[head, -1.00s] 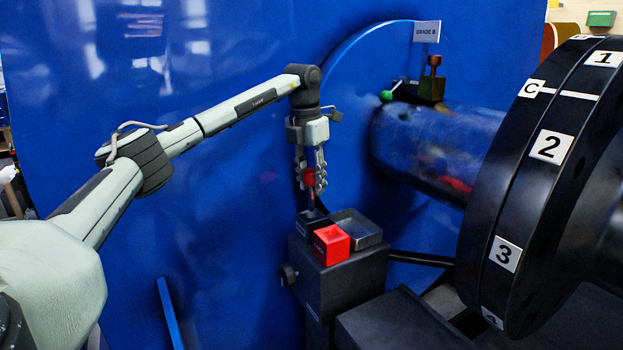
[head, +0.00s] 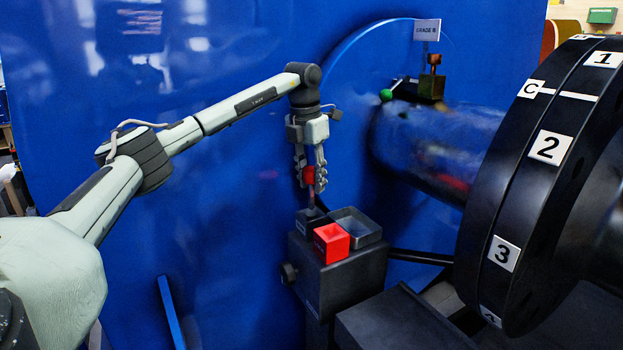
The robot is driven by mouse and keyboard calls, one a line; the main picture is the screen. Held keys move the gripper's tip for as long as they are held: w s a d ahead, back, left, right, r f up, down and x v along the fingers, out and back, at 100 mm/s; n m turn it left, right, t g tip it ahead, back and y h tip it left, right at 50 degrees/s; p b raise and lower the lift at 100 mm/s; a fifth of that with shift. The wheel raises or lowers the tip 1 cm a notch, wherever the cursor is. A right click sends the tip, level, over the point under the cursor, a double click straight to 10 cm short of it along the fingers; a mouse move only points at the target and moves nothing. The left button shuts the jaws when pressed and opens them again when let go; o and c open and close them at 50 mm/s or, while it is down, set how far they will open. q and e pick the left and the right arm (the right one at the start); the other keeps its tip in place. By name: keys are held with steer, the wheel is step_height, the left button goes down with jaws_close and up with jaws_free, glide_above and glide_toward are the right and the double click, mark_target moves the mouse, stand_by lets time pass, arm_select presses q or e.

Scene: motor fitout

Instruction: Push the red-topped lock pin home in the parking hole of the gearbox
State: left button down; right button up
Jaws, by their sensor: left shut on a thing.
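My left gripper (head: 310,178) points straight down and is shut on the red-topped lock pin (head: 309,175). The pin's red top sits between the fingers, and its dark shank (head: 311,199) reaches down toward a small black block (head: 309,221) on top of the dark box-shaped housing (head: 343,283). The pin stands upright. Its lower tip meets or overlaps the black block, and I cannot tell how deep it sits. The hole itself is hidden. My right gripper is not in view.
A large black numbered flange (head: 540,190) stands on the right. A blue panel (head: 230,200) is behind.

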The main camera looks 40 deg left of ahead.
mark_target(312, 209)
arm_select(q)
steer(key=shift+f+b, duration=0.85)
steer(key=shift+f, duration=2.25)
steer(key=c, duration=1)
jaws_free()
steer(key=r, duration=0.4)
steer(key=s+r, duration=0.1)
steer(key=r, duration=0.7)
steer(key=shift+s, duration=0.25)
steer(key=shift+s+a+f, duration=0.1)
steer(key=shift+s+a, duration=0.2)
steer(key=shift+s, duration=0.15)
steer(key=shift+s+a+b, duration=0.35)
steer(key=shift+s+a, duration=0.3)
steer(key=shift+s, duration=1.05)
steer(key=shift+s+a+b, duration=0.35)
steer(key=shift+s+a, duration=0.35)
steer(key=shift+s, duration=1)
steer(key=shift+s+a+b, duration=0.35)
steer(key=shift+s+a, duration=0.3)
steer(key=shift+s, duration=1.05)
